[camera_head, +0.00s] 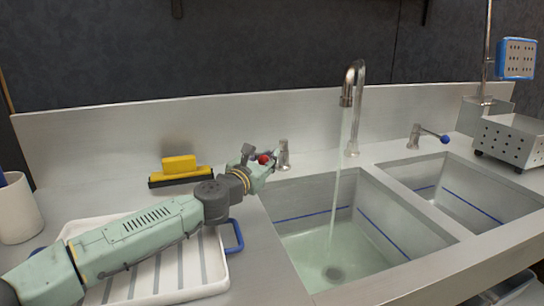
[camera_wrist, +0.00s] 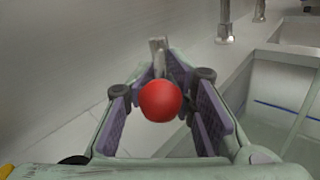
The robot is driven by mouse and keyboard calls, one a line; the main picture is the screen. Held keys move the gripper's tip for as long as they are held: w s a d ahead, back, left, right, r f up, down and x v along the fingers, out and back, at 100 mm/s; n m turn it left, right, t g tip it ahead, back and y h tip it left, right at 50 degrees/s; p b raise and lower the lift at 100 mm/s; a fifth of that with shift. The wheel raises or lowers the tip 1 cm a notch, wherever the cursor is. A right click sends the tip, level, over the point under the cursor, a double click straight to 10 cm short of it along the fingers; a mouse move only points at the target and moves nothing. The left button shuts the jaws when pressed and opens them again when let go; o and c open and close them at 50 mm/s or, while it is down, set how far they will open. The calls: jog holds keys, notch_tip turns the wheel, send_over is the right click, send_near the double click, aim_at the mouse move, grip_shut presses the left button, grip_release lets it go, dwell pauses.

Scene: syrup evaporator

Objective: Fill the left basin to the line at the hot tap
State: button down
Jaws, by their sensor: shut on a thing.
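The hot tap (camera_head: 284,157) has a lever with a red knob (camera_head: 264,159), left of the spout. My gripper (camera_head: 257,168) is shut on the red knob; in the wrist view the red knob (camera_wrist: 161,100) sits between the fingers. Water runs from the tall curved spout (camera_head: 357,90) in a thin stream (camera_head: 336,195) into the left basin (camera_head: 305,193). Pale green water (camera_head: 305,250) covers the basin floor, and the drain shows through it. The water surface lies below the blue line (camera_head: 310,214) on the walls.
The right basin (camera_head: 475,182) has its own blue line, with a blue-knobbed tap (camera_head: 444,139) behind it. A perforated metal box (camera_head: 512,140) stands at the far right. A white ribbed tray (camera_head: 215,265) lies under my arm, with a yellow squeegee (camera_head: 180,167) behind and a white cup (camera_head: 17,210) left.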

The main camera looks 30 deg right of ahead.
jog(key=shift+w+a+f+m+g, duration=0.15)
jog(key=shift+m+g, duration=0.15)
jog(key=shift+g, duration=0.1)
jog(key=c, duration=1.6)
grip_release()
jog(key=shift+w+a, duration=0.1)
jog(key=shift+c, duration=0.2)
jog(key=shift+a, duration=0.1)
jog(key=v, duration=0.7)
jog(key=shift+a, duration=0.15)
